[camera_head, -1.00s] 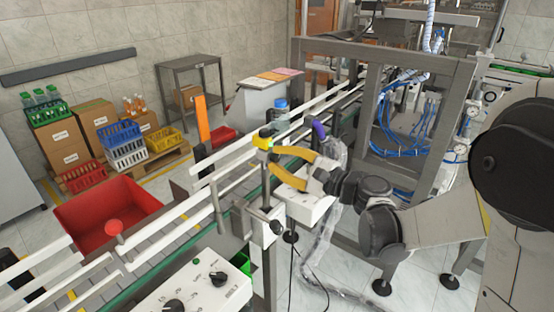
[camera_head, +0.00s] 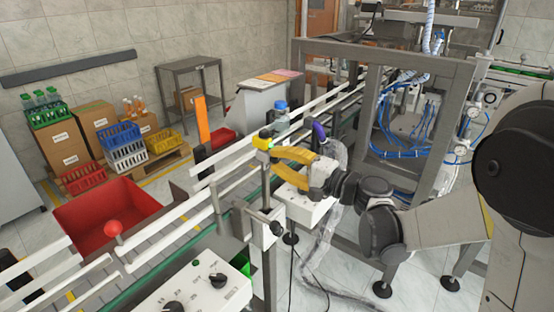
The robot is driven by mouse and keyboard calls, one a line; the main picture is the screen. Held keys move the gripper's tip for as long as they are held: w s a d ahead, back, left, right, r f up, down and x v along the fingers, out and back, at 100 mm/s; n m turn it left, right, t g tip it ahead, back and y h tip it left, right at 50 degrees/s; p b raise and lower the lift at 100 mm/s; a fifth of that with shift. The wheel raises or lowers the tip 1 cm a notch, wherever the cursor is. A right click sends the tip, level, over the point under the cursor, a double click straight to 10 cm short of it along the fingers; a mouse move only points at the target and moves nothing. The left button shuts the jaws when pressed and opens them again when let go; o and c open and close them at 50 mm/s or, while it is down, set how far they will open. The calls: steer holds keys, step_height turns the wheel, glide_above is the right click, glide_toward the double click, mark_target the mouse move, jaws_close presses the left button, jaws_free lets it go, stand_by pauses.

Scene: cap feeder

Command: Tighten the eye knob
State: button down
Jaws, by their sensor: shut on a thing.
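A small yellow block with a green spot on top (camera_head: 262,138), which looks like the eye, sits on a post beside the conveyor rail, near the middle of the head view. My gripper (camera_head: 273,160) comes in from the right with its yellow fingers against the post just below and right of this block. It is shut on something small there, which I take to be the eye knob. The knob itself is hidden by the fingers, so I cannot tell how far it is turned.
White guide rails (camera_head: 240,152) run along the conveyor. A white control box (camera_head: 190,290) is in front. A steel frame (camera_head: 440,150) with blue hoses stands at the right.

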stand_by(0.3)
steer(key=c, duration=1.2)
jaws_free()
steer(key=shift+w, duration=0.1)
steer(key=shift+d, duration=0.1)
steer(key=v, duration=1.2)
